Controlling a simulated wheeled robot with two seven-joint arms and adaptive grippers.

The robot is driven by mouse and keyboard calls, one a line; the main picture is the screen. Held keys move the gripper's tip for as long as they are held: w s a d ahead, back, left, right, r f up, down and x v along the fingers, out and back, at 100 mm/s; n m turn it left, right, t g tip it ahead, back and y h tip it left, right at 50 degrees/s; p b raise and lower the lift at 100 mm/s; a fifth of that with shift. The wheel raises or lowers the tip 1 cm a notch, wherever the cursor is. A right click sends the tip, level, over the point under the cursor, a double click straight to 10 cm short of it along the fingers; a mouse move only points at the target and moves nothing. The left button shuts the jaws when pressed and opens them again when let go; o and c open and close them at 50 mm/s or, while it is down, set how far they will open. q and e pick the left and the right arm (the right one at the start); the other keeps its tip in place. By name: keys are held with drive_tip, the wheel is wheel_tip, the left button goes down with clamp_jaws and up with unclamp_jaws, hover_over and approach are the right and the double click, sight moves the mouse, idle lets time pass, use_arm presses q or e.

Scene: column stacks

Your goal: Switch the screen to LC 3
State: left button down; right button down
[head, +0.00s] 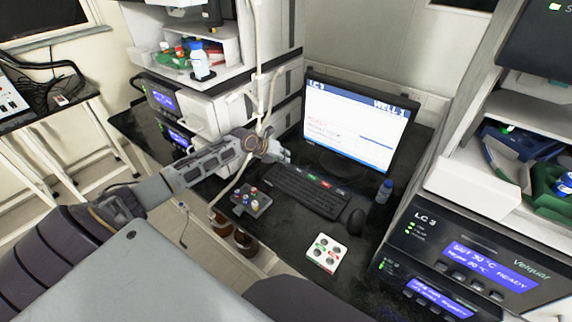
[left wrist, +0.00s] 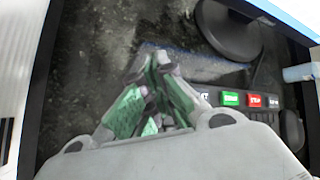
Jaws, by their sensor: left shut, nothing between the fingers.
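The screen (head: 350,130) stands on the black bench, lit, with "LC 3" at its top left and "WELL 1" at its top right. The black keyboard (head: 300,190) lies in front of it, with a few coloured keys along its far edge. Green and red keys of the keyboard (left wrist: 243,100) show in the left wrist view. My left gripper (head: 284,156) is shut and empty, at the left far end of the keyboard. Its closed fingers (left wrist: 157,66) hide part of the keyboard; I cannot tell whether they touch a key. My right gripper is not in view.
A black mouse (head: 351,221) and a blue-capped bottle (head: 384,190) are right of the keyboard. An instrument labelled LC 3 (head: 465,255) stands at right.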

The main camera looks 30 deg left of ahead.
use_arm(q)
drive_tip(key=shift+r+p, duration=0.3)
drive_tip(key=shift+r, duration=0.4)
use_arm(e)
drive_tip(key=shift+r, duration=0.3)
use_arm(q)
drive_tip(key=shift+r, duration=0.1)
